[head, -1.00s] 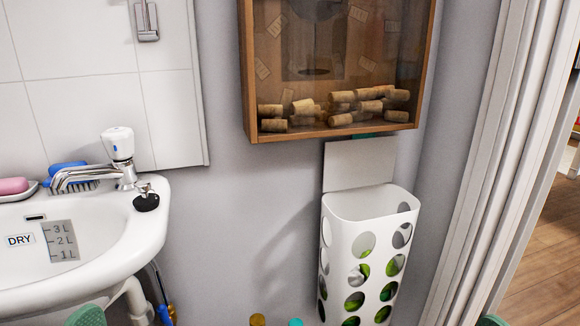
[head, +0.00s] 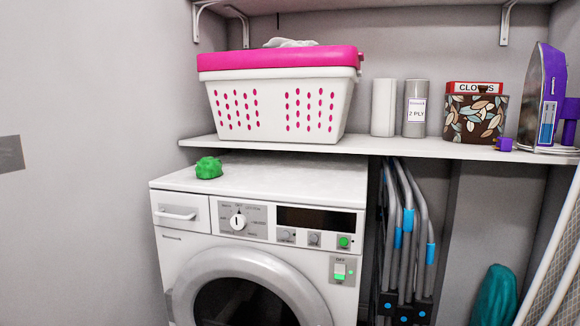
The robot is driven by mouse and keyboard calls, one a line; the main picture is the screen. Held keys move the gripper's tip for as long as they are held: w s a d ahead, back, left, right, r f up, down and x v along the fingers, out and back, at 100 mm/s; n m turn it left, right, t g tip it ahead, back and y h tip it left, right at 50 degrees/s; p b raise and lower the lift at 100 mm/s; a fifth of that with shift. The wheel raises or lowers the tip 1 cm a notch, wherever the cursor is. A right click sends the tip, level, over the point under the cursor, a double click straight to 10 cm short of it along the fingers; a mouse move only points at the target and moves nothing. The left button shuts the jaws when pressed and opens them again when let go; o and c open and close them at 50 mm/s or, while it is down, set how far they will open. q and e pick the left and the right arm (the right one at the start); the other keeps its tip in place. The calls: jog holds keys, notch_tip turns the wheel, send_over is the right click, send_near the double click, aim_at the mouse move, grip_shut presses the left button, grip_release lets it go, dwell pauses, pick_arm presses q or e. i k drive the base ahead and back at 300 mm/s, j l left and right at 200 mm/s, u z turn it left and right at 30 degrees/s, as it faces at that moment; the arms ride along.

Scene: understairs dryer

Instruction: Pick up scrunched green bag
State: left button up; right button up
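The scrunched green bag (head: 208,168) is a small bright green crumpled lump in the head view. Neither of my grippers shows in this view.
A shelf (head: 430,148) just above and behind the dryer top holds a white and pink laundry basket (head: 280,105), two rolls, a patterned box (head: 472,116) and a purple iron (head: 545,95). Folded grey frames (head: 405,235) stand right of the dryer. The dryer top around the bag is clear.

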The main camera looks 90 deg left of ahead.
aim_at(208, 168)
jog(key=u, duration=2.65)
